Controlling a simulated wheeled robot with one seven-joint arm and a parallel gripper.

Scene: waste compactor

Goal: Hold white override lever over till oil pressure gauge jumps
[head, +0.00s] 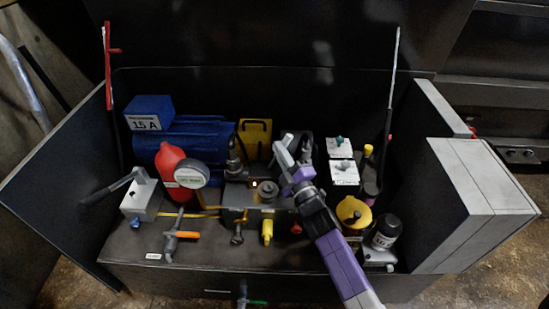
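My purple and grey arm reaches in from the lower right. A round gauge with a pale face (191,174) stands left of the block, beside a red bottle (172,168). Its needle is too small to read.
A blue motor (200,140) with a blue box (149,110) stands behind. A grey box with a black-handled lever (142,198) is at left. White boxes (343,172), a yellow cap (353,212) and a black canister (386,231) stand at right. Open side panels (455,185) flank the bay.

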